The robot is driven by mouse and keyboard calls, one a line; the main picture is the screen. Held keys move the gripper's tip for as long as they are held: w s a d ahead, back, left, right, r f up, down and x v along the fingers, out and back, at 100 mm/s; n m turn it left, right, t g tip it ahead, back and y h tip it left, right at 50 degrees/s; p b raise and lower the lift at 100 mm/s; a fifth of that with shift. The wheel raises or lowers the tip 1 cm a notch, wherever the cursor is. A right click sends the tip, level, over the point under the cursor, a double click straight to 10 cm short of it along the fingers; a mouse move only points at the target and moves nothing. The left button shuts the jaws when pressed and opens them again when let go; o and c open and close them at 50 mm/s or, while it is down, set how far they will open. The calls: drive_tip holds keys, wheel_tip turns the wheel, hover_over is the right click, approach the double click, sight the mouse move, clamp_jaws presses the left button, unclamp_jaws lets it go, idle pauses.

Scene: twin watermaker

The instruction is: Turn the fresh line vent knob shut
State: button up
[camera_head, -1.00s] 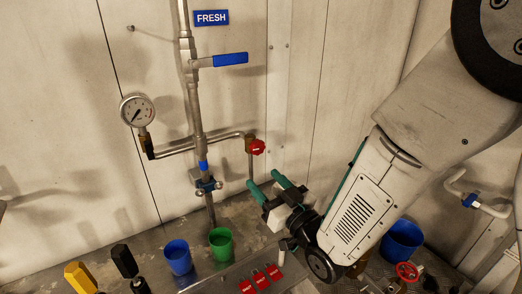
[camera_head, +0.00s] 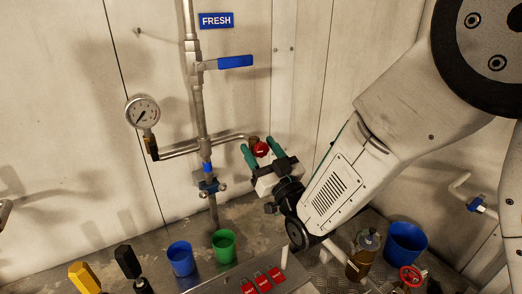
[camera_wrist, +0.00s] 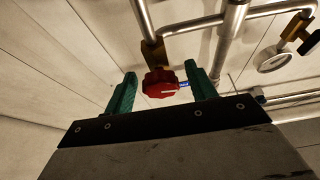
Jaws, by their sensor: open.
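The red fresh line vent knob (camera_head: 261,149) sits at the right end of the short horizontal branch pipe, on a brass fitting below the FRESH sign. In the wrist view the red knob (camera_wrist: 160,82) lies between the two green fingers, nearer the left one. My gripper (camera_head: 260,152) is open, with one finger on each side of the knob. In the wrist view my gripper (camera_wrist: 162,88) shows a gap between the right finger and the knob.
A blue-handled lever (camera_head: 235,62) and a pressure gauge (camera_head: 143,112) are on the same pipework.

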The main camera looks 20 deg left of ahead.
drive_tip(key=c, duration=1)
drive_tip(key=shift+m+t+h, duration=0.4)
drive_tip(key=shift+m+t, duration=0.1)
drive_tip(key=shift+m, duration=0.6)
drive_tip(key=o, duration=1)
drive_tip(key=v, duration=0.7)
drive_tip(key=shift+s+d+f, duration=0.15)
drive_tip(key=shift+s+d, duration=0.1)
